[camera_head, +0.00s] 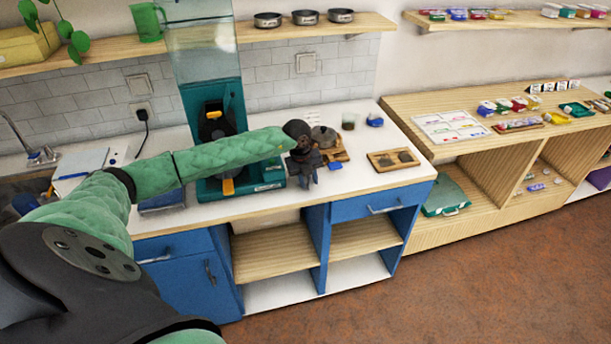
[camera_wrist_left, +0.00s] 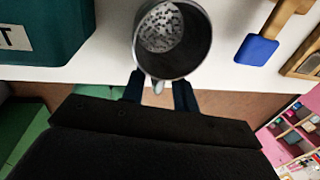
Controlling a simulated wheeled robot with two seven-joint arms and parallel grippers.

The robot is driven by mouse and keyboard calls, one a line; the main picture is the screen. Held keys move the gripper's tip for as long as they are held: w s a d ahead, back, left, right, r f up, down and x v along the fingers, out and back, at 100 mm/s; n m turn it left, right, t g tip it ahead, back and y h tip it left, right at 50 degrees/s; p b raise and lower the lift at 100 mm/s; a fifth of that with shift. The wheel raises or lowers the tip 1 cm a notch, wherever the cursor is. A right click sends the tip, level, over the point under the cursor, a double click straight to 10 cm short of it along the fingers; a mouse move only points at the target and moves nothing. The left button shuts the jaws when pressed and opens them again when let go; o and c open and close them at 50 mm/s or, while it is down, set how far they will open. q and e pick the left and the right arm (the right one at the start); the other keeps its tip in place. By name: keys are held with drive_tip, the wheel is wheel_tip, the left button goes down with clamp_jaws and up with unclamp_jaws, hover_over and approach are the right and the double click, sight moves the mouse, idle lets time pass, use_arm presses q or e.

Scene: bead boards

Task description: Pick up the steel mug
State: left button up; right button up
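The steel mug (camera_wrist_left: 172,62) stands on the white counter in the left wrist view, open top facing the camera, with small pale lumps or speckles visible inside. Its handle (camera_wrist_left: 158,86) points toward my left gripper (camera_wrist_left: 160,93). The two dark fingers are apart, one on each side of the handle, with gaps visible, so the gripper is open. In the head view my left gripper (camera_head: 306,175) is over the counter, just right of the teal machine. It hides the mug there. My right gripper is not in view.
The teal machine (camera_head: 242,178) stands close on the left. A blue-ended wooden tool (camera_wrist_left: 257,50) lies right of the mug. A wooden tray (camera_head: 393,160) is farther right on the counter (camera_head: 365,185). Shelves with small items stand beyond.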

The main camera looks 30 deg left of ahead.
use_arm(q)
clamp_jaws()
idle(0.4)
